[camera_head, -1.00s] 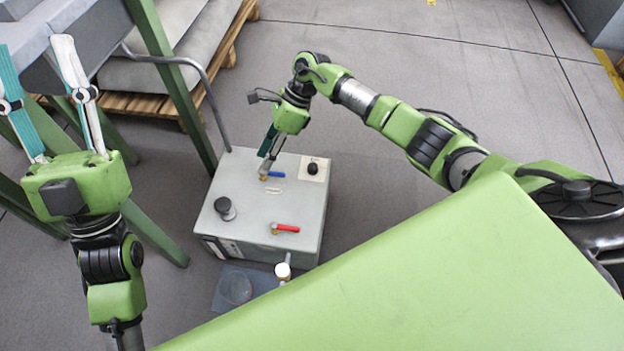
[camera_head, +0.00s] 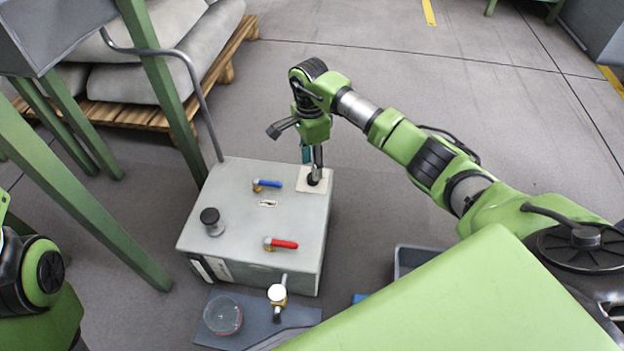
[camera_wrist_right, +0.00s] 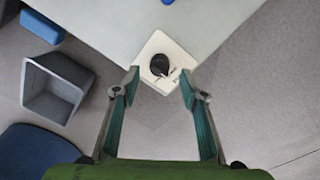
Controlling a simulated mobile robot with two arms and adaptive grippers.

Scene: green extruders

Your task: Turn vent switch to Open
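The vent switch is a black rotary knob (camera_wrist_right: 160,65) on a white square plate (camera_wrist_right: 177,54) at a corner of the box top; its labels are too small to read. In the head view the knob (camera_head: 313,179) is partly hidden by my right gripper (camera_head: 312,166), which points down over it. In the right wrist view my right gripper (camera_wrist_right: 157,82) is open, with one finger to each side of the knob and nothing between them touching it. Of my left arm only a part shows at the left edge in the head view; its fingers are out of view.
The grey box (camera_head: 240,232) also carries a blue-handled valve (camera_head: 268,184), a red-handled valve (camera_head: 283,243) and a black cap (camera_head: 211,221). A grey bin (camera_wrist_right: 57,86) stands beside it. Green frame legs (camera_head: 75,190) stand to the left.

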